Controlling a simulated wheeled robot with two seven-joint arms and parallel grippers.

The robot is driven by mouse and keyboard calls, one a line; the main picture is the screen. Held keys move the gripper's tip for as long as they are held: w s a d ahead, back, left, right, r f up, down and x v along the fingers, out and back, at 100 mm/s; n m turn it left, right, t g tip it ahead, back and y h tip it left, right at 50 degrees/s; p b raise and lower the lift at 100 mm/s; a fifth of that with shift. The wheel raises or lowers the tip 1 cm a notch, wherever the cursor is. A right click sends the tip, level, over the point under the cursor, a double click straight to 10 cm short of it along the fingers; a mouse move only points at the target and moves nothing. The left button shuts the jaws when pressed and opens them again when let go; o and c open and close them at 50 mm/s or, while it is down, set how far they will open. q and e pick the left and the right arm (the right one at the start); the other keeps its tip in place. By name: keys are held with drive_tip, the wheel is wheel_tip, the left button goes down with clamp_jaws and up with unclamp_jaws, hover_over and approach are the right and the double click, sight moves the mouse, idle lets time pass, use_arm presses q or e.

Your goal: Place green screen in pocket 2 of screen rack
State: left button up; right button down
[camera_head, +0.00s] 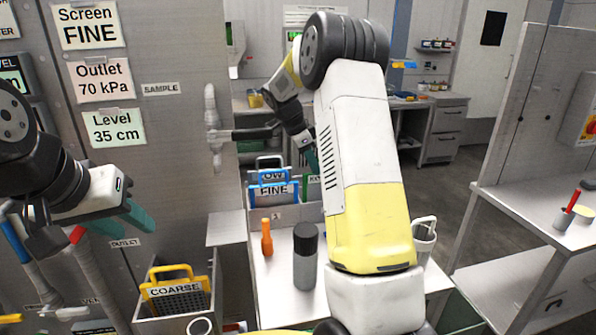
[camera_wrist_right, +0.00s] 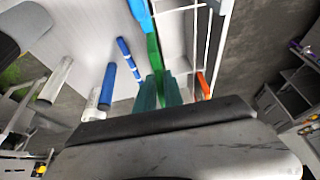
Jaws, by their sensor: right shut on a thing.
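The green screen (camera_head: 313,186) is mostly hidden behind my right arm in the head view; part of its label shows beside the blue FINE screen (camera_head: 275,193). In the right wrist view its green edge (camera_wrist_right: 153,52) runs up between the fingers. My right gripper (camera_head: 311,158) is shut on it, and its teal fingers (camera_wrist_right: 160,90) show in the wrist view. The screen rack (camera_head: 258,216) holds the FINE screen upright. Pocket 2 is hidden, and I cannot tell whether the green screen is inside a pocket. My left gripper (camera_head: 135,215) is open and empty, by the grey panel.
An orange bottle (camera_head: 266,238) and a dark-capped grey cylinder (camera_head: 305,262) stand in front of the rack. A yellow COARSE screen (camera_head: 178,285) sits in a bin at lower left. A pale side table (camera_head: 525,215) is at right, with open floor between.

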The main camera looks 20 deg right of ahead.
drive_tip(key=shift+f, duration=1.05)
drive_tip(key=c, duration=1.5)
unclamp_jaws()
drive_tip(key=shift+f, duration=0.15)
drive_tip(key=shift+o, duration=0.2)
drive_tip(key=v, duration=1.2)
drive_tip(key=s+a+r+n+t+y, duration=0.1)
drive_tip(key=s+r+n+y, duration=0.1)
drive_tip(key=s+r+n, duration=0.45)
drive_tip(key=s+a+f+n+t+y, duration=0.1)
drive_tip(key=s+n, duration=0.3)
drive_tip(key=s, duration=0.4)
drive_tip(key=s+a+f+n+t+y, duration=0.2)
drive_tip(key=s+a+n, duration=0.1)
drive_tip(key=s, duration=0.6)
drive_tip(key=s+a+f+n+t+y, duration=0.1)
drive_tip(key=s+a+n+t+y, duration=0.1)
drive_tip(key=s+n, duration=0.3)
drive_tip(key=s+a, duration=0.1)
drive_tip(key=s, duration=0.2)
drive_tip(key=shift+s+f+n, duration=0.35)
drive_tip(key=shift+f, duration=0.05)
